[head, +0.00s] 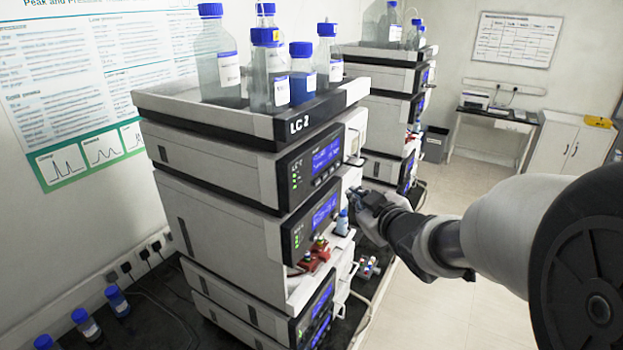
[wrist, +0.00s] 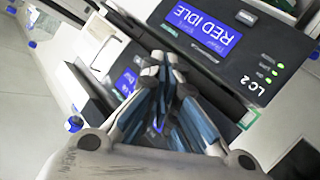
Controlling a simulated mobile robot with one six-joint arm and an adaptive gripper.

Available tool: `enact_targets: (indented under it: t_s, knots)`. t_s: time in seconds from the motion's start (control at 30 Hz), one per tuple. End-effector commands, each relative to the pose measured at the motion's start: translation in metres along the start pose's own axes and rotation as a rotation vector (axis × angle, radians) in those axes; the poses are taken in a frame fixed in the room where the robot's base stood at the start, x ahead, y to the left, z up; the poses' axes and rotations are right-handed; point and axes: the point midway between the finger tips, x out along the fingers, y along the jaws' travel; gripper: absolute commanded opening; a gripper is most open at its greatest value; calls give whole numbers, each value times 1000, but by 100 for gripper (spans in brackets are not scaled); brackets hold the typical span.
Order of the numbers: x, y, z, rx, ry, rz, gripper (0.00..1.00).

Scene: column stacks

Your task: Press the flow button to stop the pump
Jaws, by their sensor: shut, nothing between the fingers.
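A stack of grey instrument modules labelled LC 2 (head: 265,118) stands at the centre of the head view. Its upper module has a blue screen (head: 326,154) with green lights beside it, and the module below has another blue screen (head: 323,209). My gripper (head: 356,197) is to the right of these fronts, its fingers together. In the wrist view my gripper (wrist: 165,62) is shut and empty, fingertips close to the panel with a blue screen (wrist: 203,27) that seems to read "RED IDLE". I cannot make out which button is the flow button; the fingers hide part of the fronts.
Blue-capped bottles (head: 267,72) stand in the tray (head: 190,103) on top of the stack. Red fittings (head: 314,256) and a small blue-capped vial (head: 342,222) are near my gripper. A second stack (head: 385,75) stands behind. The floor (head: 430,310) to the right is open.

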Motion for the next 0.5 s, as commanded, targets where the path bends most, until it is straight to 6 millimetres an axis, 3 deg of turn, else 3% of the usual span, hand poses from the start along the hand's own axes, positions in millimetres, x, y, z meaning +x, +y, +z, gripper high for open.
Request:
enact_targets:
  t_s: [0.23, 0.5]
  knots:
    - [25, -19, -16, -2, 2, -1, 0]
    - [37, -27, -25, 1, -1, 0, 0]
